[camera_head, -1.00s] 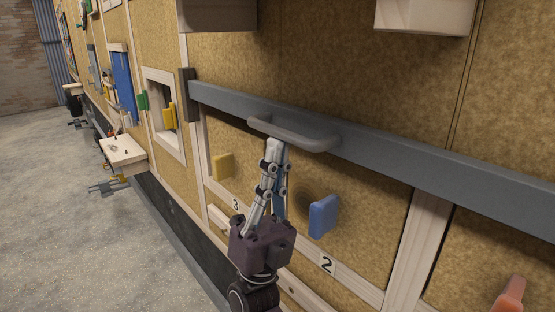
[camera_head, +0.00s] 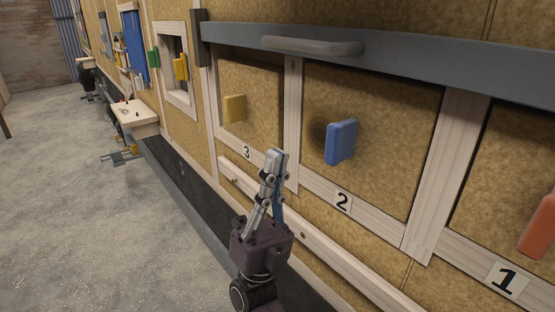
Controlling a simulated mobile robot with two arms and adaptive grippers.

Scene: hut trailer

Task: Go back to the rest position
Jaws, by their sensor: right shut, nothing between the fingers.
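My right gripper (camera_head: 276,156) comes up from the bottom middle of the head view, its fingertips together with nothing between them. It is in front of the wooden frame between the panels marked 3 and 2, below the grey bar (camera_head: 420,66). The bar's grey handle (camera_head: 312,46) is above the fingertips and clear of them. The blue knob (camera_head: 341,142) is to the right of the gripper, and the yellow knob (camera_head: 235,109) is up to its left. My left gripper is not in view.
A red-orange knob (camera_head: 540,226) is at the right edge near label 1 (camera_head: 507,281). A small wooden shelf (camera_head: 136,116) juts from the wall at left. A wooden rail (camera_head: 330,255) runs low along the wall. The concrete floor (camera_head: 80,210) at left is open.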

